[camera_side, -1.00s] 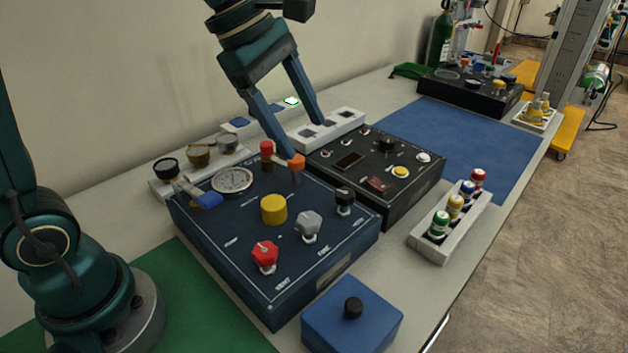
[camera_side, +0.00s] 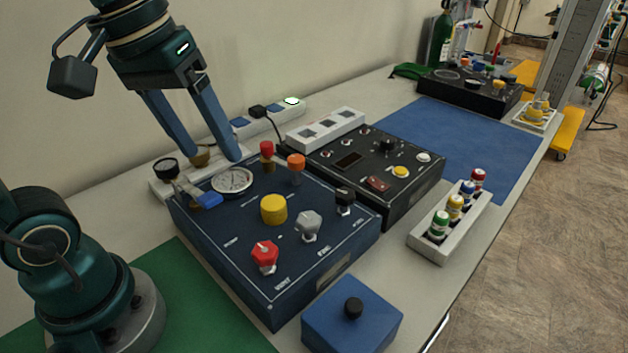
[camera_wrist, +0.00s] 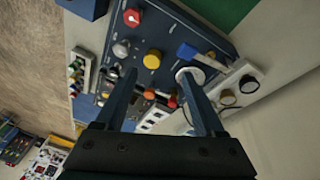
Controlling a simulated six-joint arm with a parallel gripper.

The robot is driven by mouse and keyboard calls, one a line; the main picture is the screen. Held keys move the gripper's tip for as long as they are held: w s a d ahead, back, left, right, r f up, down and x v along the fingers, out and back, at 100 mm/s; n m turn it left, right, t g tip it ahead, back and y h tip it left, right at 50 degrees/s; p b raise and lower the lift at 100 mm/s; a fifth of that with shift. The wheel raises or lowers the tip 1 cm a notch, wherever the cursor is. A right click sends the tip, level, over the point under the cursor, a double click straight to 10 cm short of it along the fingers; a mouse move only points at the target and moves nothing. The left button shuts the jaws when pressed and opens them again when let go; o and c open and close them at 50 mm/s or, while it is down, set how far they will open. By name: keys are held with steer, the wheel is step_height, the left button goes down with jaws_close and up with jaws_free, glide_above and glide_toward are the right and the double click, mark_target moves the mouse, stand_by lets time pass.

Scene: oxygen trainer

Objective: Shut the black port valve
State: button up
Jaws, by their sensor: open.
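The black port valve (camera_side: 345,198) is a small black knob at the right edge of the dark blue panel (camera_side: 325,270), behind and right of the grey knob (camera_side: 308,224). I cannot read its setting. My gripper (camera_side: 222,160) is open and empty. It hangs above the panel's back left part, near the gauge (camera_side: 232,181), well left of the black valve. In the wrist view the open fingers (camera_wrist: 160,82) frame the orange and red knobs.
A yellow knob (camera_side: 273,209), a red knob (camera_side: 264,254) and a blue-handled lever (camera_side: 206,200) stand on the panel. A black control box (camera_side: 400,195) adjoins it at right. A blue box (camera_side: 352,320) stands in front. The blue mat (camera_side: 470,145) beyond is mostly clear.

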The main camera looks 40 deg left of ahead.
steer(key=shift+s+a+f+m+g+y, duration=0.15)
steer(key=shift+s+m, duration=0.25)
steer(key=shift+m, duration=0.55)
steer(key=shift+s+a+f+m+g+y, duration=0.1)
steer(key=shift+s+a+f+m+g, duration=0.25)
steer(key=shift+m, duration=0.65)
steer(key=shift+s+f+m+y, duration=0.1)
steer(key=shift+s+m, duration=0.4)
steer(key=shift+m, duration=0.45)
